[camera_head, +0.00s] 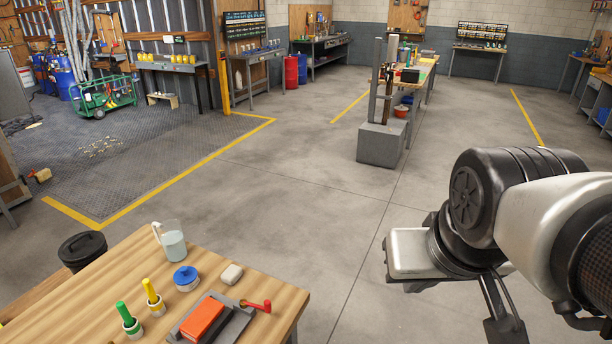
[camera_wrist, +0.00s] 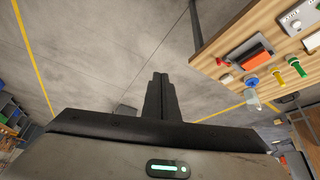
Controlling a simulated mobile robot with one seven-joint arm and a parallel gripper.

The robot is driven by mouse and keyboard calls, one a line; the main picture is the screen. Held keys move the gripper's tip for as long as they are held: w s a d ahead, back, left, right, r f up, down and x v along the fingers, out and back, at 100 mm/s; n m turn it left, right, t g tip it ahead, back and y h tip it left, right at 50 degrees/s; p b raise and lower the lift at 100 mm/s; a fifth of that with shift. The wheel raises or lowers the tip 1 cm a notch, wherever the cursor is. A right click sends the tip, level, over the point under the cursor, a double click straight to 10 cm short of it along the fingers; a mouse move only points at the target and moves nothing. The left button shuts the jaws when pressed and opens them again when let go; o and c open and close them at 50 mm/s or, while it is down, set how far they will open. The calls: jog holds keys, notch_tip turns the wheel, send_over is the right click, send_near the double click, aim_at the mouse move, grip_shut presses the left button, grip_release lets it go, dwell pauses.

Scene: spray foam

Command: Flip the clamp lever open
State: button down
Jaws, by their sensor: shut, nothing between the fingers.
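The clamp is a dark grey plate (camera_head: 212,318) on the wooden workbench, with an orange-red block (camera_head: 203,319) on it. Its red lever (camera_head: 257,305) sticks out at the plate's right end, over the bench's right side. In the wrist view the orange-red block (camera_wrist: 256,51) and the small red lever (camera_wrist: 226,78) show at the upper right. My gripper (camera_wrist: 160,82) is shut and empty, with its dark fingers together over bare floor. It is well apart from the clamp. In the head view the arm hangs to the right of the bench.
A black bin (camera_head: 82,249) stands behind. Floor between bench and arm is clear.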

jog(key=w+a+f+n+g+y+b, duration=0.1)
jog(key=w+a+f+n, duration=0.2)
jog(key=a+f, duration=0.7)
jog(key=w+a+f+n+g+y+b, duration=0.1)
jog(key=w+a+f+n+b, duration=0.1)
jog(key=w+a+f, duration=0.5)
jog(key=a+f+n, duration=0.1)
jog(key=a+f, duration=0.2)
jog(key=f, duration=0.1)
jog(key=shift+a+f, duration=0.2)
jog(key=shift+a, duration=0.1)
jog(key=shift+f, duration=0.1)
jog(key=b+x, duration=0.4)
jog(key=x, duration=0.6)
jog(key=shift+a+f, duration=0.15)
jog(key=shift+f, duration=0.05)
jog(key=shift+w+a+r+p, duration=0.2)
jog(key=shift+w+a+p, duration=0.15)
jog(key=shift+w, duration=0.25)
jog(key=shift+w+a+r+p, duration=0.2)
jog(key=shift+w+a, duration=0.15)
jog(key=shift+w, duration=0.2)
jog(key=shift+w+a, duration=0.35)
jog(key=shift+w, duration=0.15)
